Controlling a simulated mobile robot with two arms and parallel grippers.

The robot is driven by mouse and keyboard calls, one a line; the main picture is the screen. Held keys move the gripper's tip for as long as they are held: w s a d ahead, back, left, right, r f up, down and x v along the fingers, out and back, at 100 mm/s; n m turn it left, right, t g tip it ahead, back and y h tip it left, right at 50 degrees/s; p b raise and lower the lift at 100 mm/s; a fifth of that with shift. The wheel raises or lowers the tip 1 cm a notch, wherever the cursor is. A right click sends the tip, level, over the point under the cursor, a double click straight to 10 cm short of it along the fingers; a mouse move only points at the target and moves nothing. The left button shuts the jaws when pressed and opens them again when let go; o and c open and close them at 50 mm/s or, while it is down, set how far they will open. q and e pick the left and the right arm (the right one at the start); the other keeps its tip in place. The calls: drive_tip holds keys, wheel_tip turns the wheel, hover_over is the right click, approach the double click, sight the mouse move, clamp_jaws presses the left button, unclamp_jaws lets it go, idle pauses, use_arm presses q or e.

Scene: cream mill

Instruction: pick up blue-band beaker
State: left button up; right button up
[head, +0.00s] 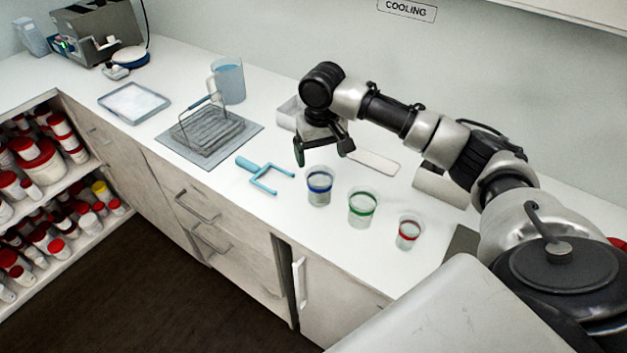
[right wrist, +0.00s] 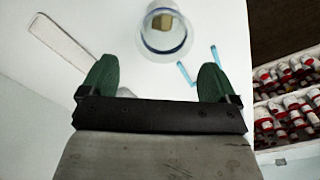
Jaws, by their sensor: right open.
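The blue-band beaker (head: 319,187) is clear with a blue ring and stands upright on the white counter, leftmost in a row of three beakers. In the right wrist view the beaker (right wrist: 165,30) is seen from above, ahead of and between the fingertips, with something brownish showing inside. My right gripper (head: 322,150) is above and just behind the beaker, open and empty; its green fingers (right wrist: 157,80) are spread wide and do not touch the beaker. My left gripper is in neither view.
A green-band beaker (head: 362,208) and a red-band beaker (head: 409,232) stand to the right. A blue fork-shaped tool (head: 265,174) lies left of the blue-band beaker. A wire rack on a mat (head: 209,133), a jug (head: 229,80) and a tray (head: 134,103) are farther left.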

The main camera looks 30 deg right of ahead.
sight(320, 182)
drive_tip(key=f, duration=0.3)
drive_tip(key=shift+s+f, duration=0.1)
drive_tip(key=shift+s, duration=0.3)
drive_tip(key=shift+f, duration=0.25)
drive_tip(key=f, duration=0.1)
drive_tip(key=f+p, duration=0.1)
drive_tip(key=a+f, duration=0.1)
drive_tip(key=shift+s+f+p, duration=0.2)
drive_tip(key=shift+s+p, duration=0.1)
drive_tip(key=shift+p, duration=0.05)
drive_tip(key=shift+w+d+f, duration=0.1)
drive_tip(key=shift+w+f, duration=0.05)
drive_tip(key=shift+f, duration=0.35)
drive_tip(key=shift+w+d+f, duration=0.1)
drive_tip(key=shift+f, duration=0.35)
drive_tip(key=shift+w+d+f, duration=0.15)
drive_tip(key=shift+w+d, duration=0.05)
drive_tip(key=shift+a, duration=0.1)
drive_tip(key=shift+c, duration=0.4)
drive_tip(key=shift+s+a+r, duration=0.1)
drive_tip(key=shift+s+r, duration=0.05)
drive_tip(key=shift+r, duration=0.1)
drive_tip(key=shift+c, duration=1.1)
drive_tip(key=c, duration=0.4)
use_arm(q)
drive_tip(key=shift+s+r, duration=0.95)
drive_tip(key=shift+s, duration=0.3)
